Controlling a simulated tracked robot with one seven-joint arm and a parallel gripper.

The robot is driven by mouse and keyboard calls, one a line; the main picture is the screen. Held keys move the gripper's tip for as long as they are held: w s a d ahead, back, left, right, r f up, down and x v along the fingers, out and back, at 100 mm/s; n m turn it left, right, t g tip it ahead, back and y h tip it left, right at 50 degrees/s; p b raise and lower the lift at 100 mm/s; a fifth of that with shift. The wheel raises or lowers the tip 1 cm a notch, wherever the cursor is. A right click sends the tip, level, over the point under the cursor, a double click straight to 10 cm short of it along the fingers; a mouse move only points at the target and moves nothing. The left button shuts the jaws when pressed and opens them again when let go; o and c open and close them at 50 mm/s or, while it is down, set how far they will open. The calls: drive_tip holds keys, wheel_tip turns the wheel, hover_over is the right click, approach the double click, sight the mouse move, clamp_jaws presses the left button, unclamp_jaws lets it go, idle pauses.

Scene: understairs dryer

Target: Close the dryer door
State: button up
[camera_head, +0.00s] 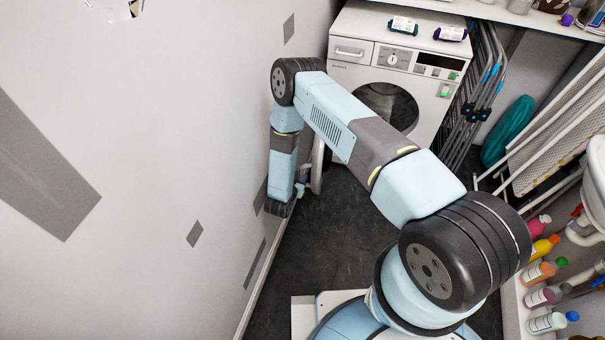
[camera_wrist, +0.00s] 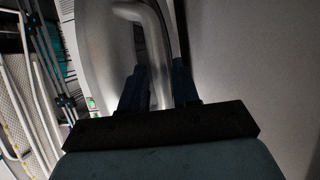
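The white dryer (camera_head: 395,75) stands at the back of the room, its round dark opening (camera_head: 388,105) uncovered. Its door (camera_head: 318,165) is swung open to the left and shows nearly edge-on beside my forearm in the head view. In the wrist view the grey door (camera_wrist: 105,45) fills the upper left, with its curved metal handle (camera_wrist: 150,28) running down between my fingers. My gripper (camera_wrist: 161,88) has a dark finger close on each side of the handle and appears shut on it; the fingertips' contact is in shadow. In the head view the gripper is mostly hidden.
The left wall (camera_head: 180,130) is close to my arm. A folded drying rack (camera_head: 478,95) and a white ironing board (camera_head: 555,140) lean to the right of the dryer. Bottles (camera_head: 540,270) line the right side. Dark floor (camera_head: 340,225) in front of the dryer is clear.

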drive_tip(key=shift+x, duration=2.25)
drive_tip(key=shift+c, duration=0.3)
clamp_jaws()
